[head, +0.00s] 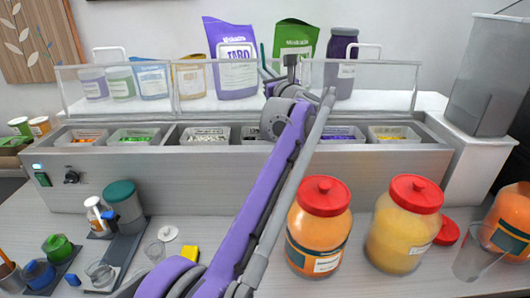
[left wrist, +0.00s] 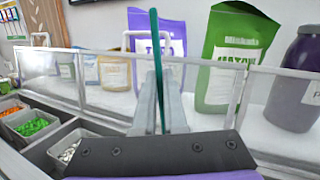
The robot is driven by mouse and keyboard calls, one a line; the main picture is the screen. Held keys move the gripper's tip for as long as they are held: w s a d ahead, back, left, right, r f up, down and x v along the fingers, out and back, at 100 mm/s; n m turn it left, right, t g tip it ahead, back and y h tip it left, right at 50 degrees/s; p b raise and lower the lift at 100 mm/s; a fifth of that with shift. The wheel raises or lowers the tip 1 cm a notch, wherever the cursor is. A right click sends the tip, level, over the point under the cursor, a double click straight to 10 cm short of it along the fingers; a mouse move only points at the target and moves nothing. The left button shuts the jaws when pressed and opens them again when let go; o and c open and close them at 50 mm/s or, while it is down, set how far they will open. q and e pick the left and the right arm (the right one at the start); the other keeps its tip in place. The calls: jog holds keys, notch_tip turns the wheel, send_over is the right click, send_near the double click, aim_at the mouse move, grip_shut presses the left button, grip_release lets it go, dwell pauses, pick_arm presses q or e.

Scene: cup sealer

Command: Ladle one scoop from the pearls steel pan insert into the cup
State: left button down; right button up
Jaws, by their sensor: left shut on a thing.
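My left gripper (head: 288,68) is raised above the row of pan inserts, near the clear guard. In the left wrist view its fingers (left wrist: 161,110) are shut on a thin upright green handle (left wrist: 154,60). I take this for the ladle's handle; its bowl is hidden. A white-filled insert (head: 205,135) lies left of my arm. Another insert (head: 253,133) is partly hidden by the arm, so its contents are unclear. No label shows which insert holds pearls. A clear cup (head: 478,250) stands at the right front of the counter. My right gripper is not in view.
Pouches, including taro (head: 232,60) and green (head: 295,45) ones, and a dark jar (head: 341,62) stand behind the guard (head: 120,82). Two red-lidded jars (head: 319,228) (head: 403,226) stand right of my arm. Small containers crowd the left counter.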

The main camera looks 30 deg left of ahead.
pick_arm(q)
notch_tip(320, 180, down, 4)
jog(key=shift+r+b, duration=0.1)
jog(key=shift+b, duration=0.65)
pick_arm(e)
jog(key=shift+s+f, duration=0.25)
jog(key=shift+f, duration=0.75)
pick_arm(q)
jog(key=shift+r, duration=0.15)
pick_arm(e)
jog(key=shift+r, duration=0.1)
pick_arm(q)
jog(key=shift+r+p, duration=2.1)
jog(key=shift+r, duration=0.5)
notch_tip(320, 180, up, 6)
jog(key=p, duration=0.3)
jog(key=shift+w+p, duration=0.1)
jog(key=shift+p, duration=0.25)
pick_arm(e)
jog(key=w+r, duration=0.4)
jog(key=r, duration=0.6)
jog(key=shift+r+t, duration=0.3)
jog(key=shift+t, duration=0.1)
